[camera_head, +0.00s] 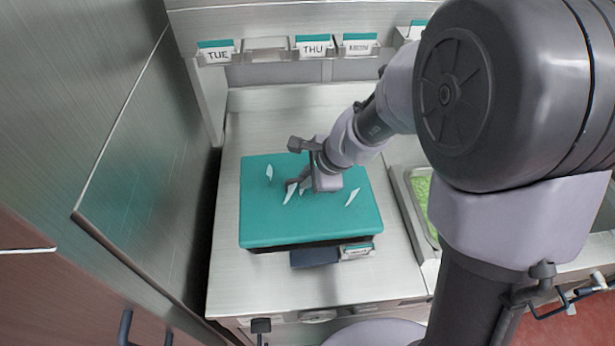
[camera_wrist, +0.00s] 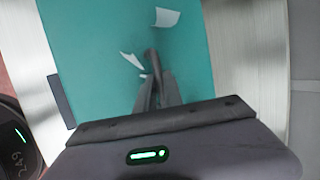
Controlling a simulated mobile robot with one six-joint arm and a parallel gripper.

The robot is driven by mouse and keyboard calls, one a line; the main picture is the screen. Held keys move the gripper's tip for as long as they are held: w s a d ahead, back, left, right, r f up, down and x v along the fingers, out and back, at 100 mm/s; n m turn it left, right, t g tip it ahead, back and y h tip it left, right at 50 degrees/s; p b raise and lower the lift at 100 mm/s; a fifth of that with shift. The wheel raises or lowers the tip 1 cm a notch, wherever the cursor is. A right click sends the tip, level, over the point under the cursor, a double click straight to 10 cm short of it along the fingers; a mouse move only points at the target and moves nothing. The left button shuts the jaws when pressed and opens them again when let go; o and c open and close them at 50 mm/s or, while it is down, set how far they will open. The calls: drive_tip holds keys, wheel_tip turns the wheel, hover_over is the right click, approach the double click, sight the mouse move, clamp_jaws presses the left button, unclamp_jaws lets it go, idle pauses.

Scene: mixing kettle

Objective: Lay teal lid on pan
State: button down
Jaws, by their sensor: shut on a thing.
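The teal lid (camera_head: 260,215) is a wide rectangular sheet, lying roughly level over a dark pan (camera_head: 285,246) on the steel counter. Only a thin dark strip of the pan shows under the lid's front edge, so I cannot tell whether the lid rests fully on its rim. My gripper (camera_head: 303,186) is over the middle of the lid, shut on its dark handle. In the wrist view the fingers (camera_wrist: 156,88) close on the handle (camera_wrist: 150,60), with the teal lid (camera_wrist: 90,50) beneath. Several white slips show on the lid.
A small teal-and-white label holder (camera_head: 357,251) and a dark flat piece (camera_head: 315,257) are at the front edge of the pan. A steel tray of green food (camera_head: 408,190) stands to the right. A steel wall panel (camera_head: 130,190) bounds the left. Day labels (camera_head: 217,52) line the back shelf.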

drive_tip(key=shift+f+b, duration=1.2)
drive_tip(key=shift+f, duration=0.2)
drive_tip(key=c, duration=0.9)
unclamp_jaws()
drive_tip(key=shift+p+v, duration=2)
drive_tip(key=shift+v, duration=1.5)
